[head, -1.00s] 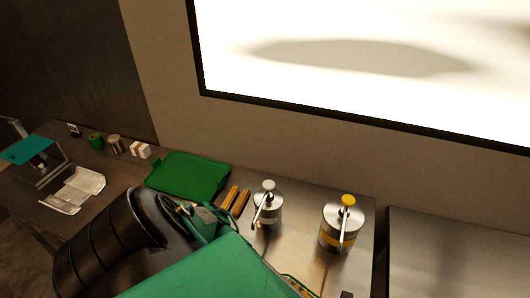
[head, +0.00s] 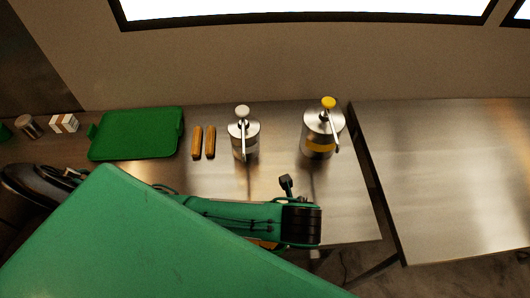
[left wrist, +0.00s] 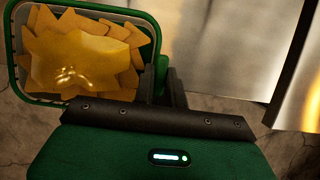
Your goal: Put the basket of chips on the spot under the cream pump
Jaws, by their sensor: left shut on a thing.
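The green basket (left wrist: 11,62) of chips (left wrist: 80,55) is at the upper left of the left wrist view. My left gripper (left wrist: 163,84) is shut on the basket's right side and holds it above the floor. In the head view my green arm hides most of the basket and the fingers. A pump with a white knob (head: 243,138) and one with a yellow knob and yellow band (head: 320,132) stand upright on the steel counter, behind my arm. No label tells which holds cream. My right gripper is not in view.
On the steel counter (head: 345,205), a green tray (head: 138,133) and two brown bars (head: 203,142) lie left of the pumps. A small box (head: 64,123) and a can (head: 29,127) stand farther left. A bare steel table (head: 455,165) is at the right, past a gap.

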